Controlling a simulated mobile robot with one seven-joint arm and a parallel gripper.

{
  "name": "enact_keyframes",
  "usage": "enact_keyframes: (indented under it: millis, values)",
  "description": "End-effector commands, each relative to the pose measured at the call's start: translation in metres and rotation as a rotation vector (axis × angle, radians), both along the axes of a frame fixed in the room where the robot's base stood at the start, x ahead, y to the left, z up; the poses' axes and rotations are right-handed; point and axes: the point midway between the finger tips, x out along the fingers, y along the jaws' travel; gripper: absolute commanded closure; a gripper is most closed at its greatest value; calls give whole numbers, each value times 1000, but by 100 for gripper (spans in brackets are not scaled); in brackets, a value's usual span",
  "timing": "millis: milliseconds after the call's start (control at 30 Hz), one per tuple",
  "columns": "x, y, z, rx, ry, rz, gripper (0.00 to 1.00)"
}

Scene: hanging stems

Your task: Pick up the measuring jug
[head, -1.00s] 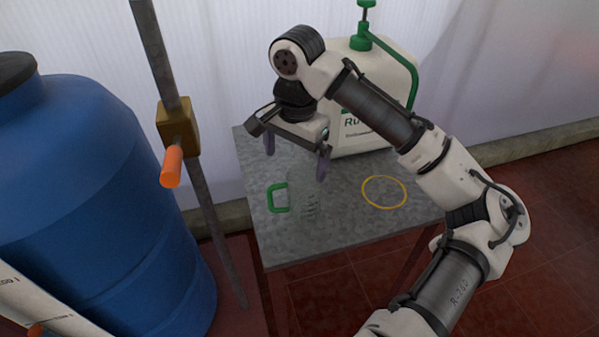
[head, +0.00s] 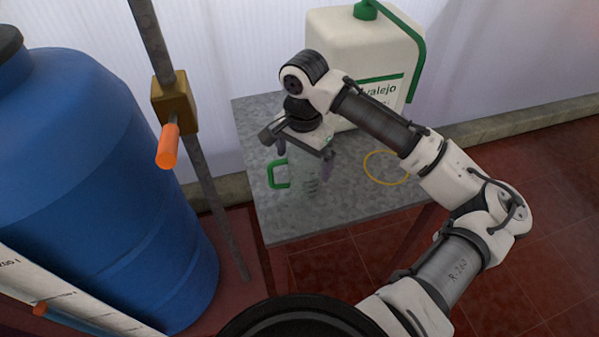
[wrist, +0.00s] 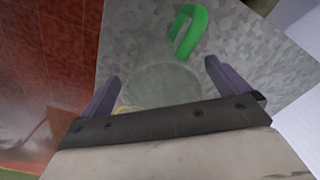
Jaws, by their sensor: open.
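The measuring jug (head: 308,181) is clear, with dark markings on its side and a green handle (head: 278,174) on its left. It stands on the grey table, its upper part hidden by my gripper in the head view. My gripper (head: 303,160) is open and points down over the jug. In the wrist view, my gripper's two purple fingers (wrist: 162,82) are spread apart, with the faint round outline of the jug (wrist: 163,84) between them. The green handle (wrist: 188,30) lies beyond the fingertips. I cannot tell whether the fingers reach below the jug's rim.
The grey table (head: 340,215) also bears a yellow ring (head: 386,167) to the jug's right and a large white sprayer (head: 365,55) behind. A blue barrel (head: 90,190) and a pole valve with an orange handle (head: 168,146) stand left. The table's front is clear.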

Motion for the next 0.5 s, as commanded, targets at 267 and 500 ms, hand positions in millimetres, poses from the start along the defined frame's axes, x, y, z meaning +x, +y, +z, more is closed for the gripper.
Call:
enact_keyframes:
  millis: [267, 500]
  values:
    - [3, -1, -34, 0, 1, -1, 0]
    - [3, -1, -37, 0, 0, 0, 0]
